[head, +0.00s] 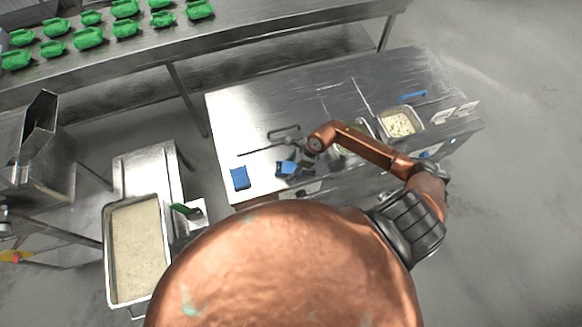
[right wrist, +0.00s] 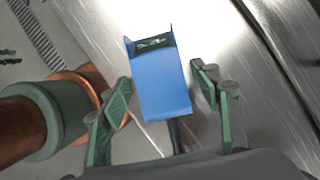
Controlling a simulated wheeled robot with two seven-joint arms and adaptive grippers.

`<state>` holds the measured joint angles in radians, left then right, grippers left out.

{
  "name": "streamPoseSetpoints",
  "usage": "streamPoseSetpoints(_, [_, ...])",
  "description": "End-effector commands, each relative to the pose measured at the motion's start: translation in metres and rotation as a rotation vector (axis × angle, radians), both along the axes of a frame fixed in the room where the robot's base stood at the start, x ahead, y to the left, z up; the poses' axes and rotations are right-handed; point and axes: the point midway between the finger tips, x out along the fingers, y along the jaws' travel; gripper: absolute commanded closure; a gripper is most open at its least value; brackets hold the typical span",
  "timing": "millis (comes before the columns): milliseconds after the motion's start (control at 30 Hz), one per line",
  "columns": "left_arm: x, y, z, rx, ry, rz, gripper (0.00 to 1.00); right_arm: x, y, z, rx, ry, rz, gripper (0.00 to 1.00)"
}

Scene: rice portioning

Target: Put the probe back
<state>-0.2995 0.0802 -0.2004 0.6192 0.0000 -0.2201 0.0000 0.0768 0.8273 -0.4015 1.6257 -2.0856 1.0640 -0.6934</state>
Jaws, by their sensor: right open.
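A blue boxy piece (right wrist: 160,85) with a dark panel bearing green marks at its top and a dark thin stem below lies between the fingers of my right gripper (right wrist: 160,105) in the right wrist view. It looks like the probe. The fingers are open, with a gap on both sides. In the head view the right gripper (head: 297,170) is low over the steel table's front edge, with the blue piece (head: 286,168) at it. A second blue block (head: 240,178) sits to its left; I cannot tell whether it is the holder. My left gripper is out of view.
On the steel table (head: 235,110) lie a thin dark rod (head: 265,148) and, at the right, a pan of pale food (head: 401,123). A deep rice pan (head: 137,250) stands at the lower left. Green containers (head: 88,38) line the back counter. The table's left back is clear.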

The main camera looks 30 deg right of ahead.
Motion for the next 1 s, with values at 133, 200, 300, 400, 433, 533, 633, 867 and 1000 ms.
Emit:
streamPoseSetpoints(133, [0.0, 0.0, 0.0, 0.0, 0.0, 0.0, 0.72, 0.0, 0.0, 0.0, 0.0, 0.0, 0.0, 0.43])
streamPoseSetpoints(200, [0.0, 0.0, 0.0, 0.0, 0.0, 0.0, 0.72, 0.0, 0.0, 0.0, 0.0, 0.0, 0.0, 0.43])
streamPoseSetpoints(300, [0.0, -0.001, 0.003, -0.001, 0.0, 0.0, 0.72, 0.0, -0.001, 0.004, -0.001, -0.001, 0.001, 0.43])
streamPoseSetpoints(400, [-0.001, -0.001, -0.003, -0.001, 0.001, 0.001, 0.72, -0.002, -0.006, 0.013, -0.004, -0.003, 0.001, 0.43])
streamPoseSetpoints(433, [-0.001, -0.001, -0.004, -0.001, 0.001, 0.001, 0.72, -0.003, -0.008, 0.017, -0.004, -0.002, 0.003, 0.43])
streamPoseSetpoints(533, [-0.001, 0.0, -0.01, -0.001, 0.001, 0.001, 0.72, -0.008, -0.015, 0.036, -0.005, -0.004, 0.003, 0.43])
streamPoseSetpoints(633, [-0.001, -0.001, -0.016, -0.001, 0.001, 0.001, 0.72, -0.014, -0.021, 0.055, -0.006, -0.003, 0.003, 0.43])
streamPoseSetpoints(867, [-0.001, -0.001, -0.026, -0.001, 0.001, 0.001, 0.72, -0.024, -0.034, 0.094, -0.004, 0.0, 0.001, 0.43])
streamPoseSetpoints(1000, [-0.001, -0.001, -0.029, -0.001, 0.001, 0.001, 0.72, -0.026, -0.037, 0.107, -0.002, 0.0, 0.001, 0.43])
